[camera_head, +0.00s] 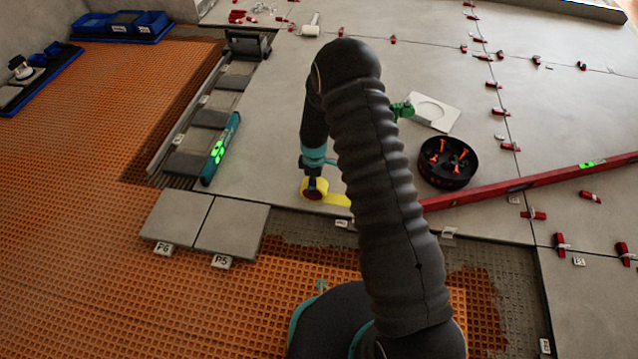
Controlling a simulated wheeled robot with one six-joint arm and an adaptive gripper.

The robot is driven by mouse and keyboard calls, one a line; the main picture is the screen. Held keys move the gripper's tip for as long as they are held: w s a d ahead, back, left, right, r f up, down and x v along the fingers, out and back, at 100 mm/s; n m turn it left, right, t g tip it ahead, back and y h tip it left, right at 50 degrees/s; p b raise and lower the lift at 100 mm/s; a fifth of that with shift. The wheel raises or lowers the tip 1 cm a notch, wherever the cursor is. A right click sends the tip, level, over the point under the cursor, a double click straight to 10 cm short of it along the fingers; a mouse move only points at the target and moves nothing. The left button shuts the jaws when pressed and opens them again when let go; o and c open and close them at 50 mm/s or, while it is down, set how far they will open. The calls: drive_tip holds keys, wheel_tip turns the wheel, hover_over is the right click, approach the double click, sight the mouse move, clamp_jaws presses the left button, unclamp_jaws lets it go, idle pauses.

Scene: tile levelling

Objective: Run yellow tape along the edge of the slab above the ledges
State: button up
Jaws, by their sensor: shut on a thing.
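My gripper (315,183) is shut on a roll of yellow tape (306,190), low over the grey slab (262,160) near its front edge. A short yellow strip (338,199) runs from the roll to the right and passes behind my arm. I cannot tell how much of it touches the slab. Dark grey ledges (185,163) step up along the slab's left side, beside a long metal rail. My arm hides part of the slab and its front edge.
A teal level (221,148) lies at the slab's left edge. A black round tray (447,175) with orange-handled items and a long red level (540,181) lie to the right. Loose tiles P6 (176,218) and P5 (231,228) lie in front. Red clips dot the tile joints.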

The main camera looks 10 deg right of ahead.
sight(305, 182)
drive_tip(key=shift+w+a+f, duration=0.1)
drive_tip(key=shift+w+a, duration=0.15)
drive_tip(key=shift+a, duration=0.5)
drive_tip(key=shift+w+a, duration=0.25)
drive_tip(key=shift+a, duration=0.45)
drive_tip(key=shift+a, duration=0.15)
drive_tip(key=shift+w+a, duration=0.25)
drive_tip(key=shift+a, duration=0.4)
drive_tip(key=shift+w+a, duration=0.2)
drive_tip(key=shift+a, duration=0.4)
drive_tip(key=shift+r, duration=0.2)
wheel_tip(305, 182, up, 8)
drive_tip(key=p, duration=0.4)
drive_tip(key=shift+d+f, duration=0.1)
